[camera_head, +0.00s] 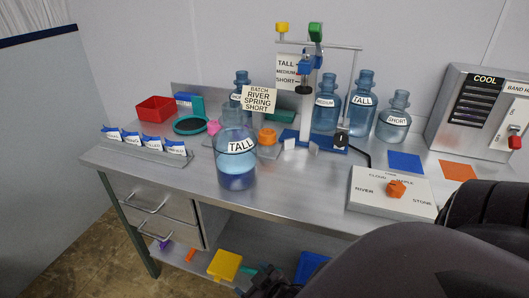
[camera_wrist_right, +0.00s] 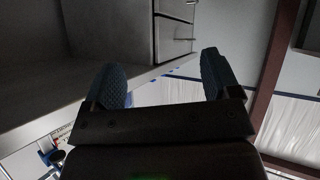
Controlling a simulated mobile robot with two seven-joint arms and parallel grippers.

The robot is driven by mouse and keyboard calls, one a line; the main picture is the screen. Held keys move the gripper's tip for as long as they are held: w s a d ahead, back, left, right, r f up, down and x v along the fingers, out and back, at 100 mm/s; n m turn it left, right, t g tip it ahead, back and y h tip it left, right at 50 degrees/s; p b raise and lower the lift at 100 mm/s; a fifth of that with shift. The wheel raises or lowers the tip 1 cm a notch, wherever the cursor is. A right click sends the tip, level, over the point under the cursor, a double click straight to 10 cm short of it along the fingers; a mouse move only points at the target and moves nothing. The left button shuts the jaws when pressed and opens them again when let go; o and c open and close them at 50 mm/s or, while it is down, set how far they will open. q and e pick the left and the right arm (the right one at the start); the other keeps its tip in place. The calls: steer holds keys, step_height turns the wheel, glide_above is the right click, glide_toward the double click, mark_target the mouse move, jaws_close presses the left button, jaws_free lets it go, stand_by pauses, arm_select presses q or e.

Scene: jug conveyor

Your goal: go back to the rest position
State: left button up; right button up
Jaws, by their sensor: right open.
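My right arm reaches in from the lower right in the head view. My right gripper (camera_head: 268,283) is at the bottom edge, below the front of the bench (camera_head: 300,205). In the right wrist view my right gripper (camera_wrist_right: 161,80) shows two blue-grey fingers wide apart with nothing between them. My left gripper is not in the head view. A blue jug labelled TALL (camera_head: 237,160) stands upright near the bench's front edge, apart from my gripper.
More blue jugs (camera_head: 361,100) stand at the back. A dial box (camera_head: 393,193) and a COOL machine (camera_head: 470,110) are on the right. A red bin (camera_head: 155,108) is on the left. Below, a shelf holds a yellow block (camera_head: 224,264). Drawers (camera_head: 150,200) are at the left front.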

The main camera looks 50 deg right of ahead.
steer(key=shift+y, duration=0.4)
steer(key=s, duration=0.1)
steer(key=s+f, duration=0.1)
steer(key=s, duration=0.1)
steer(key=s+f, duration=0.1)
steer(key=shift+s+a+f, duration=0.1)
steer(key=shift+s+a, duration=0.15)
steer(key=shift+a, duration=0.15)
stand_by(0.5)
